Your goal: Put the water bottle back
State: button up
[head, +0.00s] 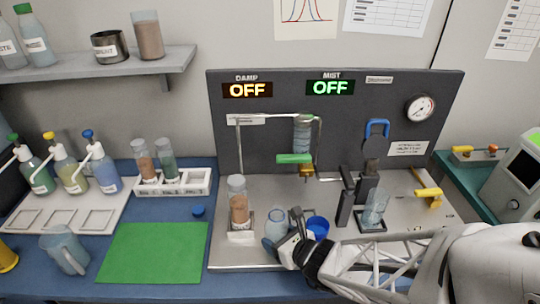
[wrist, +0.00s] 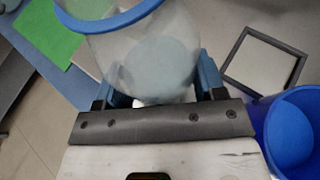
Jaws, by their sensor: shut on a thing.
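My gripper (head: 284,241) is shut on a clear container (head: 276,224) low over the front of the steel deck. In the wrist view the container (wrist: 165,55) fills the top middle, with a blue rim and the fingers (wrist: 155,88) on either side of it. No label shows on it, so I cannot tell whether it is the water bottle, or whether its base touches the deck. A blue pump bottle (head: 105,176) stands at the left with a green one (head: 38,172) and a yellow one (head: 70,172).
A blue cup (head: 318,226) stands just right of the container. A tube in a holder (head: 238,205) stands at its left. A glass (head: 375,207) stands on the right. The green mat (head: 150,252) is clear. A square frame (wrist: 263,62) looks empty in the wrist view.

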jog(key=shift+f, duration=0.1)
jog(key=o, duration=1.2)
jog(key=shift+f, duration=0.1)
jog(key=shift+c, duration=0.2)
jog(key=shift+r, duration=0.25)
jog(key=v, duration=1.2)
jog(key=shift+f, duration=0.15)
